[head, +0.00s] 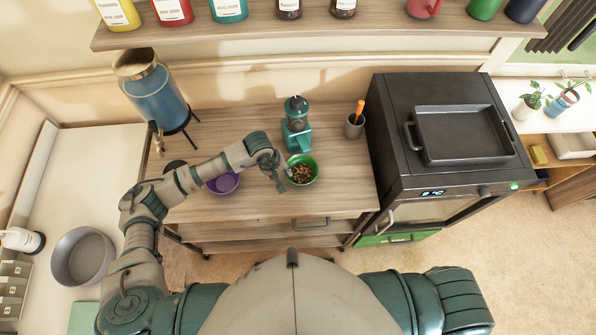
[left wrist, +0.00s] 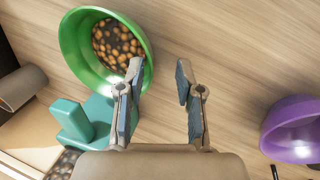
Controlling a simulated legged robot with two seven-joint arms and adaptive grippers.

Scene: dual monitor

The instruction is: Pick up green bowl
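The green bowl (head: 315,175) stands upright on the wooden counter, in front of the teal grinder, and holds small brown and orange round pieces. In the left wrist view the green bowl (left wrist: 78,52) is at the upper left. My left gripper (head: 281,185) is at the bowl's left side in the head view. In the left wrist view the left gripper (left wrist: 159,70) is open, with bare counter between its fingers. One finger overlaps the bowl's rim in that picture; I cannot tell whether it touches. My right gripper is not in view.
A purple bowl (head: 224,184) lies left of the green one, partly behind my left arm. The teal grinder (head: 297,125) stands just behind the green bowl. A grey cup (head: 354,126) and a black oven (head: 430,110) are to the right. Counter right of the bowl is clear.

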